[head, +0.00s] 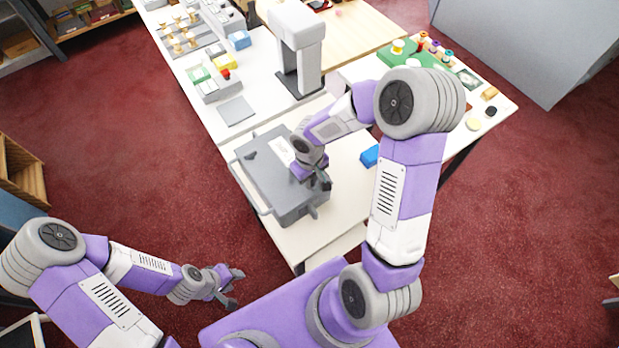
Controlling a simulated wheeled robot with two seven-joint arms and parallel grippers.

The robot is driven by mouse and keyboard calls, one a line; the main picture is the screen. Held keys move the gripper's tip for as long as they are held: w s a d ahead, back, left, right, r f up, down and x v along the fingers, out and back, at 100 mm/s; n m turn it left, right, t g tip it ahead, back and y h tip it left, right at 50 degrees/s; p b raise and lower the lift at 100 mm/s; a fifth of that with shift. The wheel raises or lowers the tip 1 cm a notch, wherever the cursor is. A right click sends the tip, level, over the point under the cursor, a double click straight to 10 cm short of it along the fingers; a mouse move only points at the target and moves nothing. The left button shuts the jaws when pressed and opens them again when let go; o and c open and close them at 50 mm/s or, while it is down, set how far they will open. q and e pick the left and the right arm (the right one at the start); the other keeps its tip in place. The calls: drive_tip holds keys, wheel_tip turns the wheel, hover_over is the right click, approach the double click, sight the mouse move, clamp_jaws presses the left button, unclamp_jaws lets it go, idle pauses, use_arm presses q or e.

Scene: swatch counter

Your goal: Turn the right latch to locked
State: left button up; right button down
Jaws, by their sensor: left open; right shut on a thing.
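A grey case (273,190) with a flat lid lies closed on the near end of the white counter. My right gripper (323,182) reaches down over the right part of its lid and is shut on what I take to be the right latch. The fingers and wrist hide the latch, so its angle cannot be seen. A small dark mark (250,155) shows near the lid's left corner; I cannot tell if it is another latch. My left gripper (238,287) is open and empty, low in front of the counter, apart from the case.
A blue block (370,156) lies right of the case. Behind stand a white and grey press-like machine (298,45), a grey pad (236,110) and small coloured boxes. A green board (400,55) with knobs is at the back right. Red floor lies open around the counter.

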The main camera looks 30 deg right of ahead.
drive_tip(key=shift+n, duration=0.3)
drive_tip(key=n, duration=0.4)
drive_tip(key=n+p, duration=0.1)
drive_tip(key=n, duration=0.3)
drive_tip(key=shift+r+n+p, duration=0.1)
drive_tip(key=shift+n+p, duration=0.2)
drive_tip(key=n+p, duration=0.1)
drive_tip(key=n, duration=0.3)
drive_tip(key=shift+n+p, duration=1)
drive_tip(key=shift+n, duration=1.2)
drive_tip(key=c, duration=1.2)
unclamp_jaws()
drive_tip(key=shift+o, duration=0.2)
